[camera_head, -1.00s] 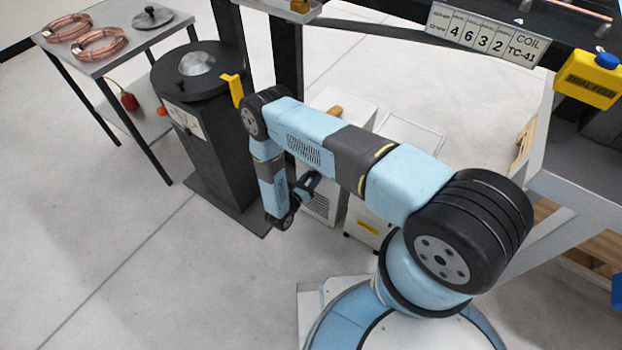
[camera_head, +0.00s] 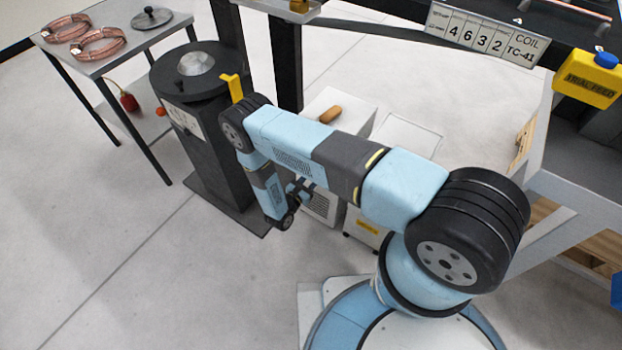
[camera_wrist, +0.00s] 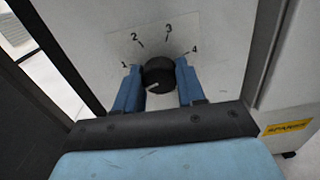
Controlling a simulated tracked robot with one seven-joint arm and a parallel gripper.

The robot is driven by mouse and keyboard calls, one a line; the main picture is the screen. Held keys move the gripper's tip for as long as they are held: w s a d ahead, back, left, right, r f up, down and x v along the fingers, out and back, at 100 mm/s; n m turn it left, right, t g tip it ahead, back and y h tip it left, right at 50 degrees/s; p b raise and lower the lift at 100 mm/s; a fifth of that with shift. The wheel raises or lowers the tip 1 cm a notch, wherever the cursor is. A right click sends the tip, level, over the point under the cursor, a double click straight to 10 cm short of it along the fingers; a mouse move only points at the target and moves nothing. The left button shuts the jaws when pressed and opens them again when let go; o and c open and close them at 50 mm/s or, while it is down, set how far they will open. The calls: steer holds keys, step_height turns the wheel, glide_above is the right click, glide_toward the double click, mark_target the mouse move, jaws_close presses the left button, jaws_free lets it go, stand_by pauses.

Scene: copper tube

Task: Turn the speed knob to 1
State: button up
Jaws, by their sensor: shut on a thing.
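The black round speed knob (camera_wrist: 158,71) sits on a pale panel (camera_wrist: 205,40) in the wrist view. The numbers 1, 2, 3 and 4 are in an arc around it, with 1 at the left and 4 at the right. A short white mark on the knob's face lies at its lower left, below the number 1. My gripper (camera_wrist: 159,82) is shut on the knob, one blue finger on each side. In the head view, my arm's end is low beside the white cabinets, and the knob cannot be seen.
A dark pedestal (camera_head: 222,150) stands left of my arm. White cabinets (camera_head: 385,165) stand behind it, with a tan object (camera_head: 330,115) on one. A table (camera_head: 105,62) with copper coils is at the far left. The floor at the front left is clear.

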steer(key=m, duration=0.6)
steer(key=shift+m, duration=0.3)
steer(key=shift+s, duration=0.1)
stand_by(0.3)
steer(key=o, duration=1.1)
steer(key=shift+c, duration=0.2)
steer(key=v, duration=1.3)
steer(key=shift+s+a, duration=0.25)
steer(key=shift+f, duration=0.1)
